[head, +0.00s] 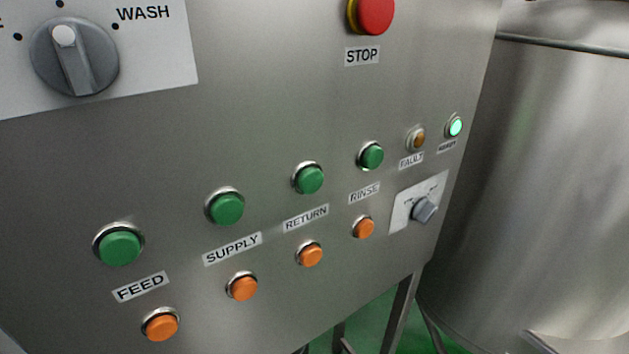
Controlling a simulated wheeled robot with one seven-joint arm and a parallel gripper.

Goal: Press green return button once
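The green return button (310,180) sits in a metal ring on the steel panel (270,110), near the middle of the head view. The RETURN label (306,218) is right below it, and an orange button (311,254) is below that label. The green button stands out from its ring and nothing covers it. I cannot tell whether it is lit. My gripper does not show in the head view.
Similar green buttons sit beside it: supply (227,208) and feed (120,247) to the left, rinse (371,156) to the right. A red stop button (374,14) is above. A small green lamp (456,127) glows. A steel tank (550,180) stands right.

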